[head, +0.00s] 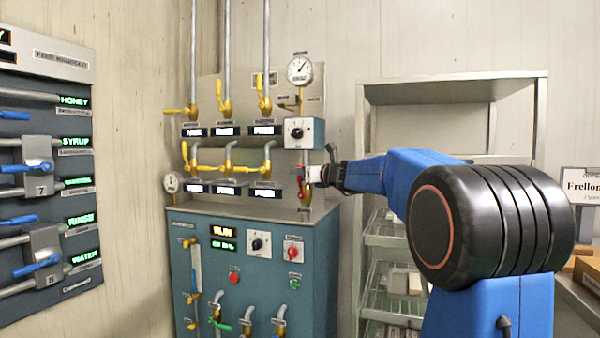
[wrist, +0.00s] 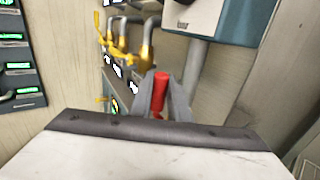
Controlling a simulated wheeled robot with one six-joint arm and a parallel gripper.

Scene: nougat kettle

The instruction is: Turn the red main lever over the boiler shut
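The red main lever (head: 302,190) is on the pipe at the right of the back panel, above the boiler (head: 260,290). In the head view my gripper (head: 311,175) is at the lever, just below the grey-blue box with a black knob, and partly covers it. In the wrist view the red lever handle (wrist: 160,90) stands between the two grey fingers (wrist: 161,100), which lie close against both its sides. My gripper looks shut on the handle. The valve body behind the handle is hidden by the fingers.
The grey-blue knob box (head: 305,133) is close above my gripper. Yellow valve levers (head: 205,170) line the pipes to the left. A valve board (head: 45,180) hangs on the left wall.

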